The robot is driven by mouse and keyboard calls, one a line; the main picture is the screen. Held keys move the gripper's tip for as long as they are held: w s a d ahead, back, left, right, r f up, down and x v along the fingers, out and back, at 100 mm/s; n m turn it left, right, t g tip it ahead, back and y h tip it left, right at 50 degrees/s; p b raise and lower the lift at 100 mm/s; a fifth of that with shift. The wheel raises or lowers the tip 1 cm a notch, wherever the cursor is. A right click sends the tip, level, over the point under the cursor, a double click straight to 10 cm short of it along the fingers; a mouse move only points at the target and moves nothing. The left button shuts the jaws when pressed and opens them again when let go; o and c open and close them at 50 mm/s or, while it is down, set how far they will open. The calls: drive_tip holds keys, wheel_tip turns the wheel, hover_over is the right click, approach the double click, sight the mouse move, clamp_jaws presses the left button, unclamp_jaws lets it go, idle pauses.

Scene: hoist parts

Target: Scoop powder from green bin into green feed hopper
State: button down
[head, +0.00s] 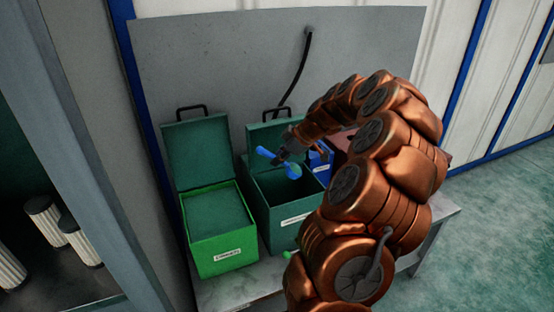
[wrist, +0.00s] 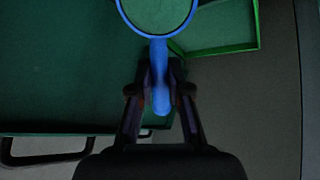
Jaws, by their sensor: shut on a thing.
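My gripper (head: 285,153) is shut on the handle of a blue scoop (head: 265,153), held over the open dark green bin (head: 283,225). In the wrist view the gripper (wrist: 160,90) grips the blue handle, and the scoop's round bowl (wrist: 158,34) looks filled with green material. A bright green box (head: 222,245) with its lid raised stands just left of the dark green bin; its inside shows an even green surface near the rim. Both carry white labels that I cannot read surely. Which one is the hopper, I cannot tell.
A small bright green thing (head: 289,259) shows beside my arm. All stand on a grey bench (head: 240,289) against a grey panel (head: 220,60). White cylinders (head: 78,240) sit on the left.

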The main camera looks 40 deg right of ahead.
sight(290, 165)
drive_tip(key=shift+s+d+f+t+y+b, duration=0.25)
drive_tip(key=shift+t+b, duration=0.25)
drive_tip(key=shift+b, duration=0.85)
drive_tip(key=t+y+b, duration=0.1)
drive_tip(key=b, duration=0.2)
drive_tip(key=s+t+y+b, duration=0.1)
drive_tip(key=b, duration=0.1)
drive_tip(key=shift+d+r+b, duration=0.15)
drive_tip(key=shift+d+b, duration=0.25)
drive_tip(key=shift+b, duration=0.3)
drive_tip(key=s+d+t+y+b, duration=0.1)
drive_tip(key=b, duration=0.2)
drive_tip(key=shift+m+t+b, duration=0.35)
drive_tip(key=shift+m+t, duration=0.05)
drive_tip(key=shift+s+r+t+b, duration=0.1)
drive_tip(key=shift+r+t+b, duration=0.05)
drive_tip(key=shift+t+b, duration=0.2)
drive_tip(key=shift+s+d+r+y, duration=0.1)
drive_tip(key=shift+y, duration=0.15)
